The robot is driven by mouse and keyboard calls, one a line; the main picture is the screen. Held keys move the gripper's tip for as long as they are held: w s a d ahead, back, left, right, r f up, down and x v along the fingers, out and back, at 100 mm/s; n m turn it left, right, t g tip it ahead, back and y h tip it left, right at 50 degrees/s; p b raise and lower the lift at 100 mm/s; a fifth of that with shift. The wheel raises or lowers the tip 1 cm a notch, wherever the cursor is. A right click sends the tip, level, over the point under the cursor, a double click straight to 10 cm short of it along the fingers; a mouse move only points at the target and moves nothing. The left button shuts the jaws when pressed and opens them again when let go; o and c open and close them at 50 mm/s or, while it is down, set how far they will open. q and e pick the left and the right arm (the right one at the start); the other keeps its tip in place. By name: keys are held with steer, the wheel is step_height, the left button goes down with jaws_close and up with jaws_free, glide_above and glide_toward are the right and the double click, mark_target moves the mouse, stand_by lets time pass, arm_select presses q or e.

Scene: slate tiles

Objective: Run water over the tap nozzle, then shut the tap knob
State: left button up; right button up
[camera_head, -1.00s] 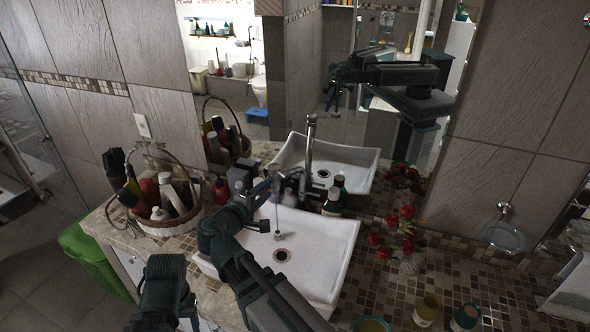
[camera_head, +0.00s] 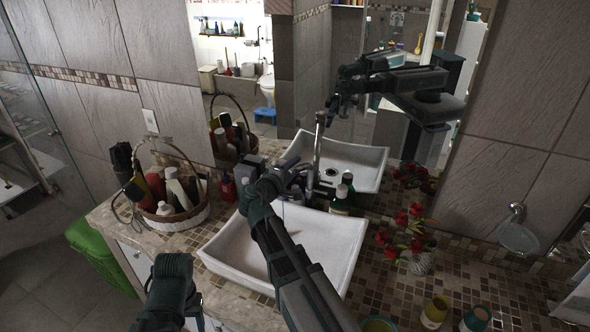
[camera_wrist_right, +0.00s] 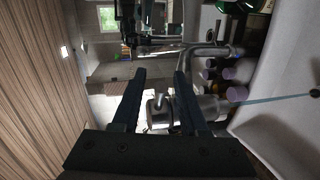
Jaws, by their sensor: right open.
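The chrome tap (camera_head: 318,150) stands upright at the back of the white sink (camera_head: 335,235). In the right wrist view its curved chrome spout (camera_wrist_right: 205,50) shows at the upper right. A chrome knob-like part (camera_wrist_right: 160,108) shows between the fingers, and I cannot tell whether they touch it. A thin bluish water stream (camera_wrist_right: 275,98) crosses toward the drain. My right gripper (camera_head: 282,172) is beside the tap, over the sink's back left. It is open in the right wrist view (camera_wrist_right: 160,74). My left gripper (camera_head: 190,305) is low at the front left, its fingers mostly hidden.
A wicker basket (camera_head: 180,222) of bottles stands left of the sink. Dark bottles (camera_head: 341,200) stand close right of the tap. Red flowers (camera_head: 405,235) and cups (camera_head: 434,312) are further right. A mirror is behind the tap.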

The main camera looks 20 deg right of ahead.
steer(key=shift+w+d+f, duration=0.1)
steer(key=shift+w+d, duration=0.15)
steer(key=shift+d, duration=0.1)
jaws_close()
